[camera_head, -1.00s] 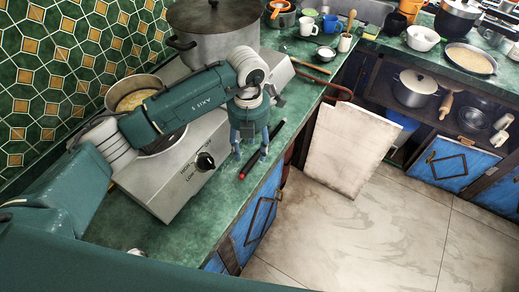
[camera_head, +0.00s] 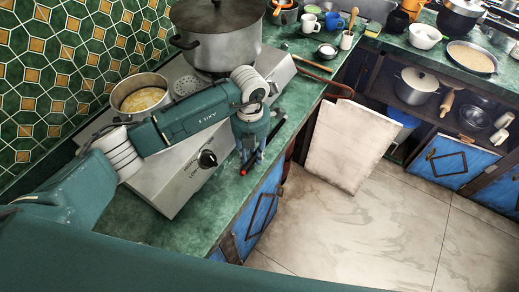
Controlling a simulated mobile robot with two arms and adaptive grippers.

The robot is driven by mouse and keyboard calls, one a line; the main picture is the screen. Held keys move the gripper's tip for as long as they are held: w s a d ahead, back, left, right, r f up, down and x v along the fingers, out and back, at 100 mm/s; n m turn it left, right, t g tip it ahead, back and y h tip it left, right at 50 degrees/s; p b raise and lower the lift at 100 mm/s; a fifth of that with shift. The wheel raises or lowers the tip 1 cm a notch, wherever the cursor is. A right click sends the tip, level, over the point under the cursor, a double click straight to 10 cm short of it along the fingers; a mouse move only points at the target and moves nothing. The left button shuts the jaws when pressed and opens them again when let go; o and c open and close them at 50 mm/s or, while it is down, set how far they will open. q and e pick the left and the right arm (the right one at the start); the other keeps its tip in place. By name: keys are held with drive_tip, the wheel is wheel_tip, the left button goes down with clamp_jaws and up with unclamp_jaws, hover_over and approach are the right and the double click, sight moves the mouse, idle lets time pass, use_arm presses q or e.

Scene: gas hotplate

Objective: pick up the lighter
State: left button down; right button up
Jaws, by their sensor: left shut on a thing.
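The lighter (camera_head: 243,171) is long and thin, with a red end and a dark rod. It is at the front edge of the green counter, right of the gas hotplate (camera_head: 172,192). My left gripper (camera_head: 250,160) points down over it and is shut on it. The fingers hide the lighter's middle; the red end shows below them and the dark part up to the right. I cannot tell whether the lighter is clear of the counter. My right gripper is not in view.
A large lidded pot (camera_head: 213,40) and a smaller pot of yellow food (camera_head: 140,96) stand on the hotplate. A pale board (camera_head: 343,145) leans beside the counter. Mugs (camera_head: 309,23) and a wooden stick (camera_head: 313,62) are at the far end. The front counter is clear.

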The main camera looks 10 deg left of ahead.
use_arm(q)
drive_tip(key=shift+d+r+b, duration=0.2)
drive_tip(key=shift+r+b, duration=0.1)
drive_tip(key=shift+b, duration=0.4)
wheel_tip(320, 180, up, 6)
drive_tip(key=shift+f+b, duration=0.15)
drive_tip(key=shift+b, duration=0.9)
drive_tip(key=shift+s+d+r+b, duration=0.25)
drive_tip(key=shift+s+d+b, duration=0.05)
drive_tip(key=shift+d, duration=0.25)
drive_tip(key=s+d+b, duration=0.2)
drive_tip(key=s+d, duration=0.1)
drive_tip(key=d, duration=0.5)
drive_tip(key=s+d+b, duration=0.3)
drive_tip(key=s+d, duration=0.1)
drive_tip(key=d, duration=0.5)
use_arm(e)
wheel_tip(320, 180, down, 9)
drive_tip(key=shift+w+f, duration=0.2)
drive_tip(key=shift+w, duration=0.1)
